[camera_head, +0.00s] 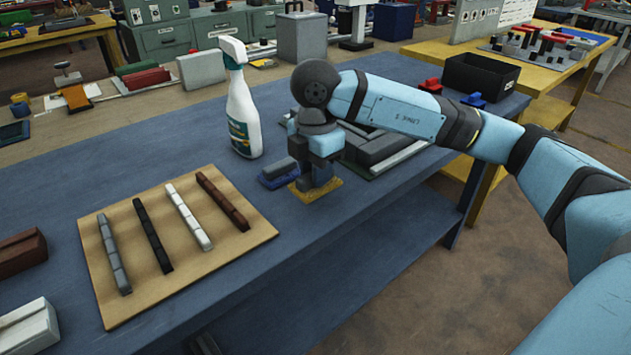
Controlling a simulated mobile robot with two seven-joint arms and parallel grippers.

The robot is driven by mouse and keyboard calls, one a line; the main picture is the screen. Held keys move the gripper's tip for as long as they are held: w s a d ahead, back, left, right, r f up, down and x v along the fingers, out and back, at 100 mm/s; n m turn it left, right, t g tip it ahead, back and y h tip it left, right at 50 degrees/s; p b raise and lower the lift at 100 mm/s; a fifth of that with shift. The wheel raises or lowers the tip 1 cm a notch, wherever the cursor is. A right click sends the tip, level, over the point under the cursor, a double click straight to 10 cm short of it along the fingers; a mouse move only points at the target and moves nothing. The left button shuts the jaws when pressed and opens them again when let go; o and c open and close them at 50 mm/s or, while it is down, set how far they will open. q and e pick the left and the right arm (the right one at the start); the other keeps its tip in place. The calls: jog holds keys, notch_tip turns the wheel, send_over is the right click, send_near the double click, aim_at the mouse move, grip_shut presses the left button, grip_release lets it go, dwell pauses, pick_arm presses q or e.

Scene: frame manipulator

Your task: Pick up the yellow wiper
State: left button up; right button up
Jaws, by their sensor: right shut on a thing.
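The yellow wiper (327,192) is a flat yellow piece on the blue table, near its front edge. My right gripper (314,178) points straight down over it and is shut on it. The fingers hide the wiper's middle and upper part. I cannot tell whether the wiper is touching the table or just above it. My left gripper is not in view.
A blue block-shaped item (278,174) lies just left of the wiper. A spray bottle (241,112) stands behind it. A board (100,290) with several bars lies at left.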

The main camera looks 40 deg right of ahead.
notch_tip(320, 180, up, 8)
jog(key=shift+r+p, duration=0.1)
jog(key=shift+p, duration=0.75)
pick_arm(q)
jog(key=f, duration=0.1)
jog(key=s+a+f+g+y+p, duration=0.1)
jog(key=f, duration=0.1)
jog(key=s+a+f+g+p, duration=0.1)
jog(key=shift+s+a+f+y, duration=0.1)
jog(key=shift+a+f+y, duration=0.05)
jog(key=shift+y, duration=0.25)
pick_arm(e)
notch_tip(320, 180, up, 7)
jog(key=shift+r, duration=0.15)
